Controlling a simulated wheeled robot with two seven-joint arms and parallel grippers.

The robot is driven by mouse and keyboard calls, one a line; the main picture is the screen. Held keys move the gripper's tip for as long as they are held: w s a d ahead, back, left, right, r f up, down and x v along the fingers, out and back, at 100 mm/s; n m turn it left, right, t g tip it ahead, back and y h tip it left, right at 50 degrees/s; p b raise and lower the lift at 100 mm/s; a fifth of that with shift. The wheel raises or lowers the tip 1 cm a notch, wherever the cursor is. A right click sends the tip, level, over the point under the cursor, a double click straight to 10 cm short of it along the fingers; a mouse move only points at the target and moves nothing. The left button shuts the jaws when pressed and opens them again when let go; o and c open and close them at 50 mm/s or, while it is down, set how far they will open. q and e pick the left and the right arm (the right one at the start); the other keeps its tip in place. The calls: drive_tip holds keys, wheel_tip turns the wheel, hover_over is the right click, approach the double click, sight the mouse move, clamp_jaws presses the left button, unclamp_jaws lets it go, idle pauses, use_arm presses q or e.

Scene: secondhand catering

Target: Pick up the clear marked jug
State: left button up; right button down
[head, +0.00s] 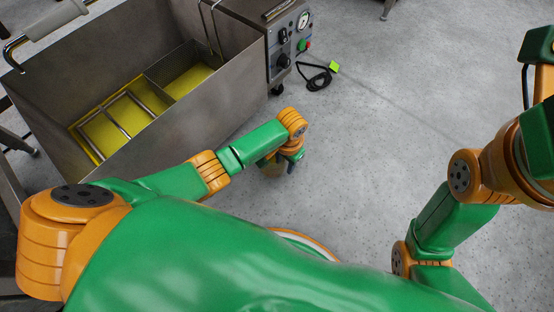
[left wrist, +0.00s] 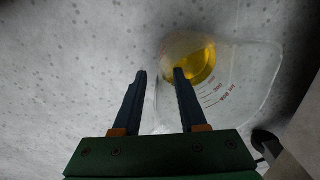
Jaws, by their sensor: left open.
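The clear jug (left wrist: 245,90) stands on the floor in the left wrist view, with red markings on its wall and yellow liquid at its bottom. My left gripper (left wrist: 160,73) is open with nothing clamped in it. Its right finger overlaps the jug's left side in the picture, and its left finger is over bare floor. I cannot tell whether either finger touches the jug. In the head view the left gripper (head: 295,157) is low over the floor, and the jug is mostly hidden beneath it. My right gripper is outside the head view.
A large steel fryer tank (head: 200,105) with yellow liquid and a divider stands at left. Its control box (head: 288,45) has a gauge and knobs. A black cable (head: 318,78) with a yellow-green plug lies on the floor. The grey floor (head: 400,100) to the right is clear.

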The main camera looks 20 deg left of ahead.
use_arm(q)
clamp_jaws()
idle(1.4)
